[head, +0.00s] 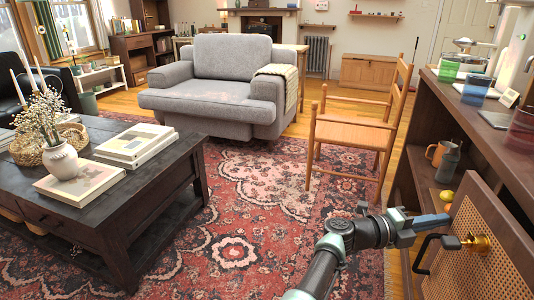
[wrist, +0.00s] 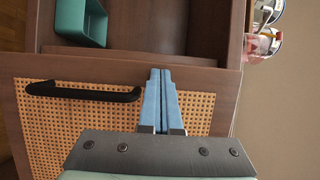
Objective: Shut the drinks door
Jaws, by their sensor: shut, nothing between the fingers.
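The drinks door (head: 487,262) is a brown wooden panel with a woven cane inset and a black bar handle (head: 428,251). It stands open at the lower right of the head view, swung out from the dark wooden cabinet (head: 447,116). In the wrist view the door (wrist: 48,125) fills the lower part, with its handle (wrist: 84,92) left of my fingers and the cabinet interior beyond its edge. My gripper (head: 446,219) is shut and empty. Its blue fingertips (wrist: 160,72) overlap the door's edge in the wrist view; I cannot tell whether they touch it.
A teal bin (wrist: 81,22) sits inside the cabinet. An orange mug (head: 435,152) and a grey bottle (head: 449,163) stand on its open shelf; glassware is on top. A wooden chair (head: 352,137) and a dark coffee table (head: 120,190) flank open rug (head: 235,255).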

